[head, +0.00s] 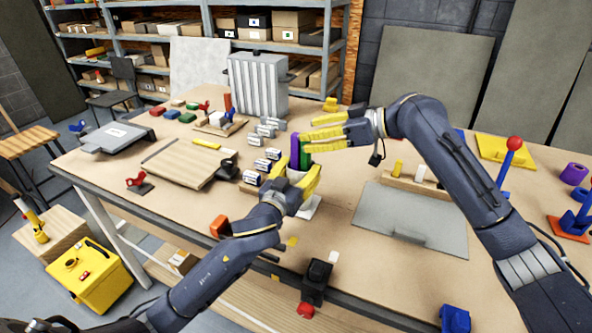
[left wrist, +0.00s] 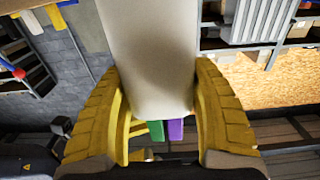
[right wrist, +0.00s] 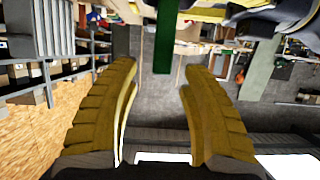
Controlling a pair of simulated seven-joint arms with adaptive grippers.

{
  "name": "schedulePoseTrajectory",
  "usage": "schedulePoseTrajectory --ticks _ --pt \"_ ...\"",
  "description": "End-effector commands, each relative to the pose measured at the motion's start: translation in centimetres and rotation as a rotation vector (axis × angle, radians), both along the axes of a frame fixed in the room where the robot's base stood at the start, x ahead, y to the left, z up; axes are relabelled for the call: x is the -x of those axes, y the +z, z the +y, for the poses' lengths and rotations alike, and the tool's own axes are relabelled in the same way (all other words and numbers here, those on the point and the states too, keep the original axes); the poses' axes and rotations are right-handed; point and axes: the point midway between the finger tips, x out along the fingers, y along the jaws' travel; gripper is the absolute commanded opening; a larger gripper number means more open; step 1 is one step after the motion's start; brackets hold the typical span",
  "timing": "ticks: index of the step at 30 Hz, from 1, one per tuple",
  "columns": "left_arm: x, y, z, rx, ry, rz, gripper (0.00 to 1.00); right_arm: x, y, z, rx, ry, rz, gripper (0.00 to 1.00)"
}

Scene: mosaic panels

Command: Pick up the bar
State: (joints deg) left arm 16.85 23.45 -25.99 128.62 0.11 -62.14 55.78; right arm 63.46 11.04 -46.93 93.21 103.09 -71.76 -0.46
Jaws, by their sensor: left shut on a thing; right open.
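My left gripper (head: 294,180) is shut on a pale grey-white piece (left wrist: 150,60), which fills the space between its fingers in the left wrist view. A green bar (head: 306,158) and a purple bar (head: 294,150) stand upright side by side above it in the head view. Their ends also show past the pale piece in the left wrist view, green (left wrist: 155,130) and purple (left wrist: 175,130). My right gripper (head: 305,128) is open and empty beside the bars' tops. In the right wrist view the green bar (right wrist: 167,35) is ahead of the open fingertips (right wrist: 159,66). The bars' lower ends are hidden.
The workbench holds a wooden board (head: 180,163), small labelled blocks (head: 262,165), a grey metal plate (head: 415,215) and a ribbed metal case (head: 258,85). A black part with a red knob (head: 316,282) is at the front edge. Blue-and-red pieces stand at the right.

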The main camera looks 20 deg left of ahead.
Motion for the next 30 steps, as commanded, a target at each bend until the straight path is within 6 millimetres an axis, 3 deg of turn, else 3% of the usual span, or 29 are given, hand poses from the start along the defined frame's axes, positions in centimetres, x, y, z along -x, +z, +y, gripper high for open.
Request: schedulePoseTrajectory --ticks 12,24,30 --pt "0.0 0.0 0.0 0.0 0.0 0.0 0.26 -0.3 -2.0 4.0 -0.001 0.0 0.002 0.45" --pt "0.0 0.0 0.0 0.0 0.0 0.0 0.26 -0.4 -2.3 4.5 0.0 -0.001 0.002 0.46" --pt "0.0 0.0 0.0 0.0 0.0 0.0 0.26 -0.4 -2.2 4.5 0.0 -0.001 0.002 0.22"
